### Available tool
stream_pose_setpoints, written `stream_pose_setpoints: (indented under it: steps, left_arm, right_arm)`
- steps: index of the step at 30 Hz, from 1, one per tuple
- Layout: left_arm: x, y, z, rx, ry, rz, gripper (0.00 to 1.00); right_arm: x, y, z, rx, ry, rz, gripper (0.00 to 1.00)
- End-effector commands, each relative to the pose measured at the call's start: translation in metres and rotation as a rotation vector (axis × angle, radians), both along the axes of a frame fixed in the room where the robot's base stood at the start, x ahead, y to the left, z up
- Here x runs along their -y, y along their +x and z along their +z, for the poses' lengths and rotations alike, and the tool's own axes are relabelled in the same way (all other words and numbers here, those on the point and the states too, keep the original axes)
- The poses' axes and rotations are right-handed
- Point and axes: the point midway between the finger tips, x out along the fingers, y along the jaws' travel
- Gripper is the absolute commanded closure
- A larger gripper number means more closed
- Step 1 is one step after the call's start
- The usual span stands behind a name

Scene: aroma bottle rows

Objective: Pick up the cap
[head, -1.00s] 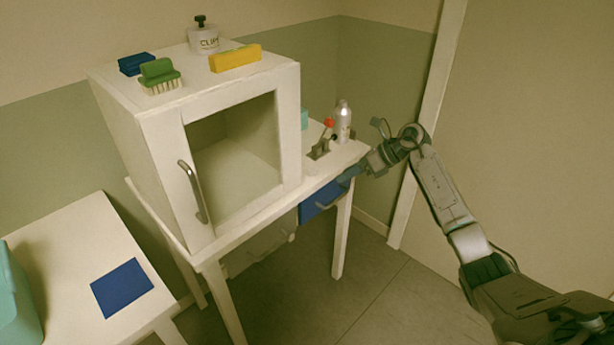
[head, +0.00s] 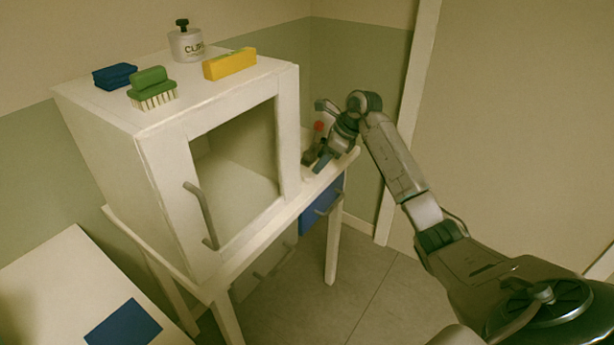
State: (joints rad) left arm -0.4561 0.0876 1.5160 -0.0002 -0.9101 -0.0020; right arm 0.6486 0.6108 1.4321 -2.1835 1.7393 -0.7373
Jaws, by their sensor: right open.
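I cannot make out a separate cap in the head view. My right gripper (head: 318,160) is over the right end of the white table (head: 345,163), just right of the cabinet, with its jaws open and pointing down to the left. A red knob (head: 318,127) shows just behind it; the lever and base under the knob are mostly hidden by the gripper. I cannot tell whether the gripper touches anything. My left gripper is not in view.
A white cabinet (head: 165,165) with a handled front fills much of the table. A blue drawer (head: 322,203) is below. A blue mat (head: 122,324) lies lower left.

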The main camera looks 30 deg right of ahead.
Motion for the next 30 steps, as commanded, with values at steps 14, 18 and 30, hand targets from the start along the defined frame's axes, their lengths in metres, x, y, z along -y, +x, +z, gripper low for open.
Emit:
stream_pose_setpoints:
  steps: [14, 18, 30]
  left_arm:
    - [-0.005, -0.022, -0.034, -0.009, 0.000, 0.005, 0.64]
    - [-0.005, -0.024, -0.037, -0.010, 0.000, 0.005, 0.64]
    - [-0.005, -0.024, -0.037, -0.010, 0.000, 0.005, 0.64]
  right_arm:
    - [-0.019, 0.016, -0.047, -0.001, 0.001, -0.001, 0.43]
    - [-0.021, 0.018, -0.052, 0.001, 0.000, -0.001, 0.43]
    - [-0.021, 0.018, -0.052, 0.001, 0.000, -0.001, 0.91]
